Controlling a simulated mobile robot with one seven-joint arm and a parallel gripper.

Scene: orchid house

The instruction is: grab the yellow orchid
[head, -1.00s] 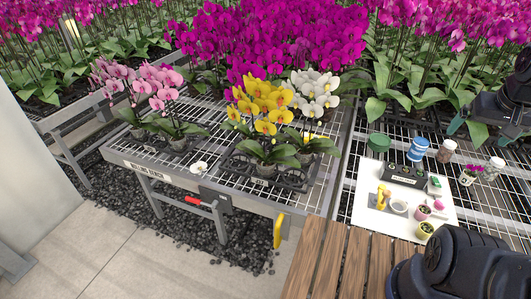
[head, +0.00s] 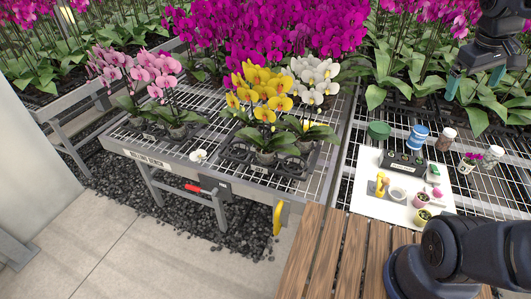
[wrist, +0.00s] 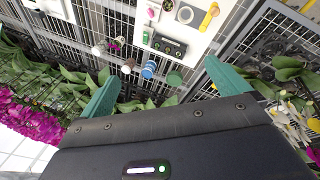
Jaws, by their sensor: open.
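The yellow orchid (head: 265,92) stands in a pot in a black tray on the left mesh bench, with broad green leaves below its flowers. A white orchid (head: 312,82) stands close behind it on the right. My gripper (head: 474,82) is at the upper right, over the right bench, well to the right of the yellow orchid. Its teal fingers are apart and empty. The wrist view shows the open gripper (wrist: 160,75) pointing toward the bench, with some yellow petals (wrist: 313,125) at the right edge.
Pink orchids (head: 155,78) stand left of the yellow one. Dense magenta orchids (head: 270,35) fill the back. A white board (head: 365,193) with small pots and tools lies on the right bench, near bottles. A yellow handle (head: 278,218) juts from the bench front.

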